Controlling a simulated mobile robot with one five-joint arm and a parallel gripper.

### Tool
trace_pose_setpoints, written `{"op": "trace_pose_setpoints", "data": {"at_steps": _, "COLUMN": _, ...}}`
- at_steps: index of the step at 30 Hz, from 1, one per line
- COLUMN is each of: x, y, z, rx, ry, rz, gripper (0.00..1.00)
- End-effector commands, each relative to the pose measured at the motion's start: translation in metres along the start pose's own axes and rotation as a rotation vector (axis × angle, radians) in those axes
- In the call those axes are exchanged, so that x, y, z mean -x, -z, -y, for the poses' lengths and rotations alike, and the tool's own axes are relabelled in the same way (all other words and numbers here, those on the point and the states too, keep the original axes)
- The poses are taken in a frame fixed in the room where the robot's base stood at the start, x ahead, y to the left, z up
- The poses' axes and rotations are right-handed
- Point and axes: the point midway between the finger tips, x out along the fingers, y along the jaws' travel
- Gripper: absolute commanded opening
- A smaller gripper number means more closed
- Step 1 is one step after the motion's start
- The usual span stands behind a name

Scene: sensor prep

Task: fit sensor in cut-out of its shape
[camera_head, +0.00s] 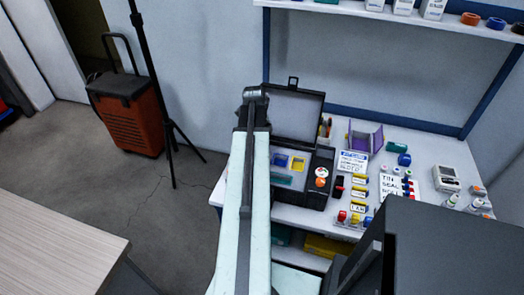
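An open black case (319,180) stands on the white workbench (286,216), its lid raised against the wall. Its grey insert holds a blue piece (280,160), a yellow piece (298,163) and a teal piece (281,179). I cannot tell which of these is the sensor or a cut-out; the case's left part is hidden behind my arm. My pale arm reaches up the middle of the picture to a dark joint left of the lid. My gripper does not show.
Right of the case are a purple holder (377,138), labelled cards, small coloured parts, a white meter (446,178) and bottles. A shelf (400,15) runs above. An orange wheeled case (128,120) and a black tripod (154,80) stand left; a wooden table (55,250) is lower left.

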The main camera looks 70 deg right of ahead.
Motion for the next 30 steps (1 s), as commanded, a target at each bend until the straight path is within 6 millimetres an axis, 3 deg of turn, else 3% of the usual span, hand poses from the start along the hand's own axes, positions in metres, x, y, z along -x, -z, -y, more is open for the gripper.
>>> {"op": "trace_pose_setpoints", "data": {"at_steps": 30, "x": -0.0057, "y": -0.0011, "z": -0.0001, "rx": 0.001, "ry": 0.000, "rz": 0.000, "gripper": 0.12}}
